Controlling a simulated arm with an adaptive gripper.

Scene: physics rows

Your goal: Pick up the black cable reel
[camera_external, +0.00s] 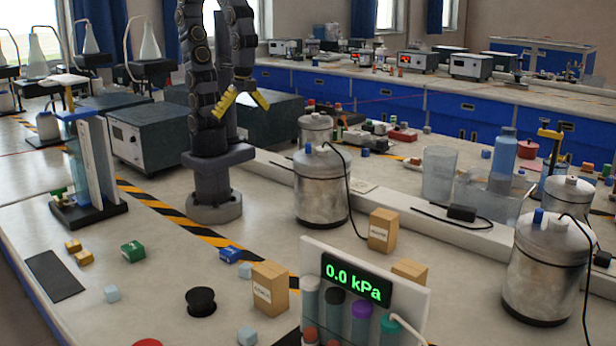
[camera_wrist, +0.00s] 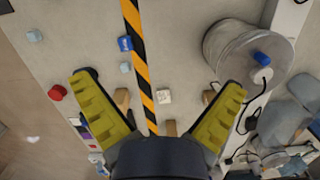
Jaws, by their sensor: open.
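The black cable reel (camera_external: 201,302) is a small dark spool on the bench top near the front, left of a cardboard box. In the wrist view a dark rounded thing, probably the reel (camera_wrist: 92,72), shows at the tip of the left finger, which hides part of it. My gripper (camera_external: 241,109) is high above the bench, well behind and above the reel in the external view. Its yellow fingers are spread wide, and the space between them is empty in the wrist view (camera_wrist: 158,82).
A cardboard box (camera_external: 270,288) stands close right of the reel. A pale blue cube (camera_external: 247,336), a red round thing (camera_external: 147,342) and a blue block (camera_external: 230,254) lie around it. The pressure display rack (camera_external: 408,300) and metal canisters (camera_external: 322,190) stand to the right.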

